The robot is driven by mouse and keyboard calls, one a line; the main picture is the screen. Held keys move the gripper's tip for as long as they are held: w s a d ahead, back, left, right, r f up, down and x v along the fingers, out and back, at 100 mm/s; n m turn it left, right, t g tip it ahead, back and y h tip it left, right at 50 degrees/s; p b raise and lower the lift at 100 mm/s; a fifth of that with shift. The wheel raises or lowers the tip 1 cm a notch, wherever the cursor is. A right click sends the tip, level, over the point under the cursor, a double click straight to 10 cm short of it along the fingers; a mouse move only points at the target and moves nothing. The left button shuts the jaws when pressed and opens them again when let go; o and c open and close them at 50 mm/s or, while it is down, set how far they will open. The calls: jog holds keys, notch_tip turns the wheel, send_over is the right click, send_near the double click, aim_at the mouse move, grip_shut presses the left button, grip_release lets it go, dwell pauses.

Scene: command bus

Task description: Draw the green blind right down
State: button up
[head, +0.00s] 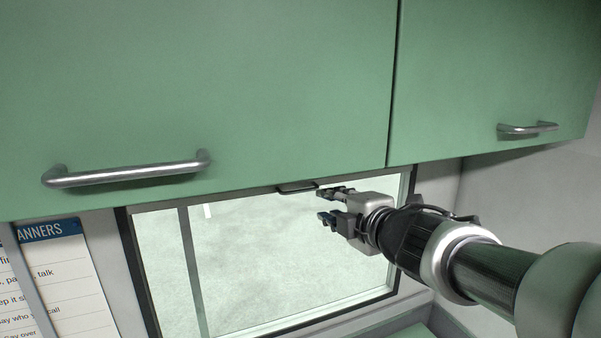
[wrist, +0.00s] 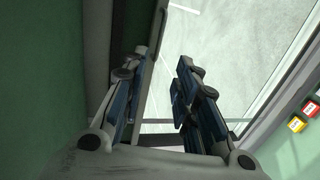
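No spread of green blind fabric shows in the head view; any blind at the window top is hidden behind the cupboards. A short dark bar (head: 297,188) juts out just below the cupboard's lower edge, at the top of the window; it may be the blind's pull. My gripper (head: 322,205) is in front of the window, beside the right end of this bar. In the wrist view my gripper (wrist: 163,60) has its fingers apart. A grey bar (wrist: 155,55) runs between them, close to the left finger; I cannot tell if they touch.
Two green cupboard doors (head: 200,80) with metal handles (head: 130,174) hang above the window (head: 250,260). A printed sheet (head: 65,280) is on the wall at left. Red and yellow blocks (wrist: 303,116) show at the right in the wrist view. The space before the lower window is clear.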

aim_at(301, 191)
jog(key=x, duration=1.7)
jog(key=shift+w+a, duration=0.1)
jog(key=shift+a, duration=0.05)
jog(key=shift+c, duration=0.4)
grip_shut()
